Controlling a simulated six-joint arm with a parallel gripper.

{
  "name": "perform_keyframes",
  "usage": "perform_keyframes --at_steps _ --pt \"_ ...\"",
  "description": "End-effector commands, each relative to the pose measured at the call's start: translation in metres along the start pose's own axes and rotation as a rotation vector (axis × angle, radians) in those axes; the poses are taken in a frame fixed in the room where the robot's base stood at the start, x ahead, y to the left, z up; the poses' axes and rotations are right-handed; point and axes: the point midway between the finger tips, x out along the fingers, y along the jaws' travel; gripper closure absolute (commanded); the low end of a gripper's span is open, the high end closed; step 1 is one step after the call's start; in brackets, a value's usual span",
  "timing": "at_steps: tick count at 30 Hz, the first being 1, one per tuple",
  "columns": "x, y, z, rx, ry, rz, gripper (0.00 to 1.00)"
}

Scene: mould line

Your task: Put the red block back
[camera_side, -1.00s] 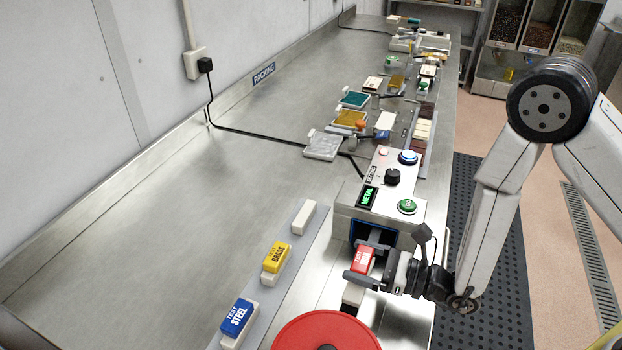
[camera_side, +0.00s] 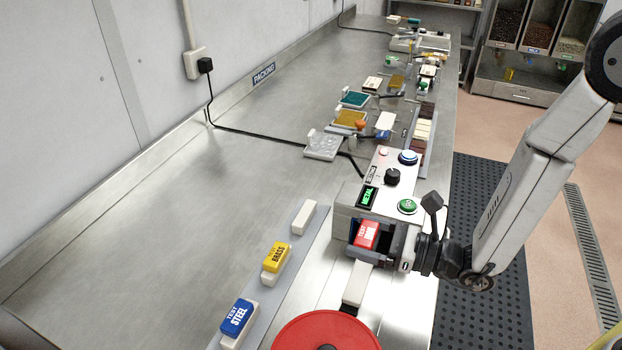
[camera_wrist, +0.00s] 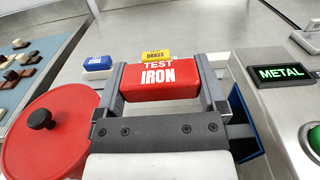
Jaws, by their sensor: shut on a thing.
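The red block (camera_side: 367,235), marked TEST IRON, is held between the fingers of my gripper (camera_side: 368,240). In the wrist view the red block (camera_wrist: 160,80) sits across between both fingers of my gripper (camera_wrist: 160,82). In the side view it is in front of the metal detector box (camera_side: 345,205), above the pale strip (camera_side: 354,285). The grey rack (camera_side: 285,258) holds a yellow TEST BRASS block (camera_side: 276,257) and a blue TEST STEEL block (camera_side: 237,317) on white stands. The white stand (camera_side: 304,216) at its far end is bare.
A red round lid (camera_side: 325,332) with a black knob lies at the front. The detector's display (camera_side: 367,196) reads METAL, beside a green button (camera_side: 407,206). Moulds and trays stand farther along the bench (camera_side: 180,230). The bench left of the rack is clear.

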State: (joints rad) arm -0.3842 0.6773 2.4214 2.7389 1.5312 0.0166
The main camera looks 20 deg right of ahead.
Motion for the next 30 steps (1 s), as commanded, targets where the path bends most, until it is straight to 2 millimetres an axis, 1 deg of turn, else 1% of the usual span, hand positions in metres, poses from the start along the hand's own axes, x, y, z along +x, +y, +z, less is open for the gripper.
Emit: perform_keyframes --at_steps 12,17,20,23,30 --pt "0.000 0.000 0.000 0.000 0.000 0.000 0.76" --pt "-0.001 -0.004 0.000 0.000 -0.001 -0.008 0.76" --pt "-0.003 -0.012 0.001 0.000 -0.001 -0.020 0.76" --pt "-0.006 -0.024 0.003 0.000 -0.002 -0.040 0.76" --pt "-0.022 -0.065 0.007 0.000 -0.001 -0.108 0.76"
